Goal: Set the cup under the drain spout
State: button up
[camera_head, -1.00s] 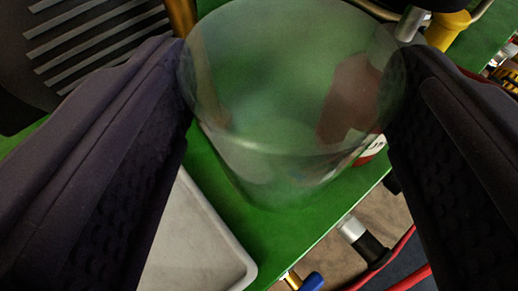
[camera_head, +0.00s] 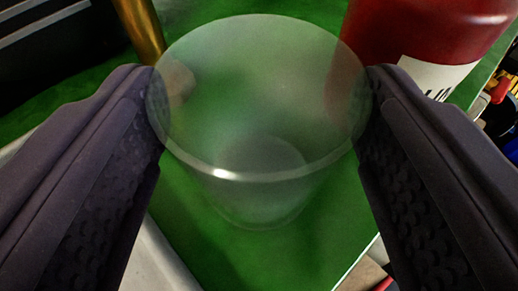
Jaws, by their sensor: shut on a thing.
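A clear, see-through plastic cup (camera_head: 255,185) is in the middle of the head camera view, its wide rim toward the camera and its narrower base farther down. My gripper (camera_head: 259,105) is shut on the cup, with one dark textured finger on each side of the rim. The cup looks empty and green shows through it. I cannot tell whether its base touches the green surface (camera_head: 200,225). A brass-coloured pipe (camera_head: 138,30) stands behind the cup at the upper left; whether it is part of the drain spout I cannot tell.
A red container (camera_head: 420,35) with a white label stands close behind the cup at the upper right. A dark box with pale slats (camera_head: 60,45) is at the upper left. A pale tray (camera_head: 155,265) lies at the lower left. The green surface's edge runs along the lower right.

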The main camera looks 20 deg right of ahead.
jog(key=shift+f, duration=0.15)
jog(key=o, duration=1.1)
jog(key=shift+r, duration=0.3)
jog(key=p+v, duration=0.3)
jog(key=v, duration=0.9)
jog(key=shift+p, duration=0.4)
